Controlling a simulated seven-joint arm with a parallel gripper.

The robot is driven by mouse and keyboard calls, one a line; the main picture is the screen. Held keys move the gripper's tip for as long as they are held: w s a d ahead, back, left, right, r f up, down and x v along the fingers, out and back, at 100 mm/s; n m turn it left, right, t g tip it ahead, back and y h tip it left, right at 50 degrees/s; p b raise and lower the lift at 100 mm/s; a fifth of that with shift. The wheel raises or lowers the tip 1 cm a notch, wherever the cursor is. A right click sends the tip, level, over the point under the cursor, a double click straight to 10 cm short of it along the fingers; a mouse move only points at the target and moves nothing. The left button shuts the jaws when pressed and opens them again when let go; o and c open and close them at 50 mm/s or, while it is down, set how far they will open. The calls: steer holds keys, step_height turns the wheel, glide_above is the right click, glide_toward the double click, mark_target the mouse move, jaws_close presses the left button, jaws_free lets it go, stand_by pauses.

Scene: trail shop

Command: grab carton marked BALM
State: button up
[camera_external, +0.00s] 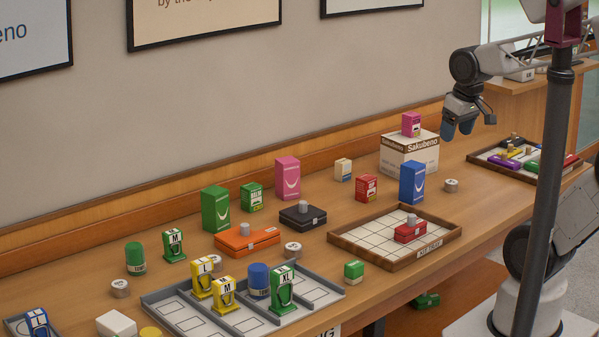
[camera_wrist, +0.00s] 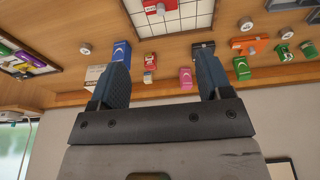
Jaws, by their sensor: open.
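Several small cartons stand on the wooden counter, with labels too small to read surely, so I cannot tell which is marked BALM. A pink carton (camera_external: 411,124) sits on the white Sakubeno box (camera_external: 408,156). A red carton (camera_external: 366,188), a cream carton (camera_external: 343,169) and a green carton (camera_external: 251,197) stand on the counter. My gripper (camera_external: 457,126) is open and empty, raised above the counter, right of the pink carton. In the wrist view the red carton (camera_wrist: 151,60) and cream carton (camera_wrist: 148,77) show between my open fingers (camera_wrist: 162,65), some distance beyond them.
A taller blue box (camera_external: 412,182), pink box (camera_external: 288,177) and green box (camera_external: 215,209) stand nearby. A wooden gridded tray (camera_external: 345,238) lies in front, and a grey divided tray (camera_external: 160,308) lies at front left. A dark pole (camera_external: 545,180) crosses the right side. The wall backs the counter.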

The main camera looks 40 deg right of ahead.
steer(key=shift+o, duration=1.3)
steer(key=t, duration=1)
glide_above(252, 197)
steer(key=s+d, duration=0.1)
steer(key=s, duration=0.4)
step_height(252, 197, down, 25)
steer(key=shift+w+d+f, duration=0.2)
